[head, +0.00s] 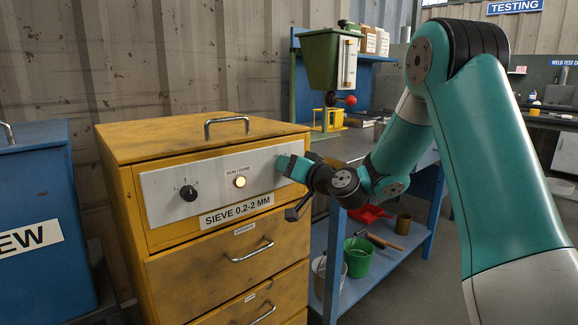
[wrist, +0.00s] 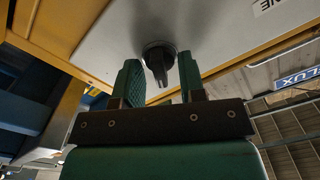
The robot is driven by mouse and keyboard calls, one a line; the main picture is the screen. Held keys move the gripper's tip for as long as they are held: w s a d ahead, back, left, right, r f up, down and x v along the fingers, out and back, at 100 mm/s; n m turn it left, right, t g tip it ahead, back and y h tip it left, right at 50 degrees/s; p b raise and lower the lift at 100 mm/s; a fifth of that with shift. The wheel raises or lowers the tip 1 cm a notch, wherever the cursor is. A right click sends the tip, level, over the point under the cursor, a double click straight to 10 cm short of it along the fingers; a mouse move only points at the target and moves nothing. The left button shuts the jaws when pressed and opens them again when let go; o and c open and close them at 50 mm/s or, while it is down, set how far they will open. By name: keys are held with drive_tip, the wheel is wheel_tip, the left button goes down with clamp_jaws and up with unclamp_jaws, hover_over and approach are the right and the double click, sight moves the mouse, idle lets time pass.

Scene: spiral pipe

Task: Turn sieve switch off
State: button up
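The yellow sieve cabinet (head: 205,145) stands at centre left in the head view, labelled "SIEVE 0.2-2 MM". Its grey front panel (head: 215,185) carries a black knob (head: 189,193) at left and a lit "RUN / DONE" lamp (head: 240,182). My gripper (head: 288,164) is at the panel's right end and hides what is behind it there. In the wrist view a dark switch knob (wrist: 158,63) sticks out of the panel. My gripper's two green fingers (wrist: 160,74) are open on either side of it, with gaps showing.
A blue cabinet (head: 35,220) stands to the left. A blue workbench (head: 385,265) is at right, with a green bucket (head: 358,258) on its lower shelf. A green hopper (head: 330,60) stands behind. A metal handle (head: 227,124) rises from the sieve cabinet's top.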

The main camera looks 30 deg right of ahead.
drive_tip(key=c, duration=0.6)
drive_tip(key=shift+o, duration=0.2)
drive_tip(key=shift+f+n+b, duration=0.15)
drive_tip(key=shift+n+b, duration=0.15)
drive_tip(key=shift+b, duration=0.2)
drive_tip(key=n+b, duration=1.1)
drive_tip(key=b, duration=0.5)
drive_tip(key=shift+s+a, duration=0.1)
drive_tip(key=shift+a, duration=0.05)
drive_tip(key=shift+n, duration=0.3)
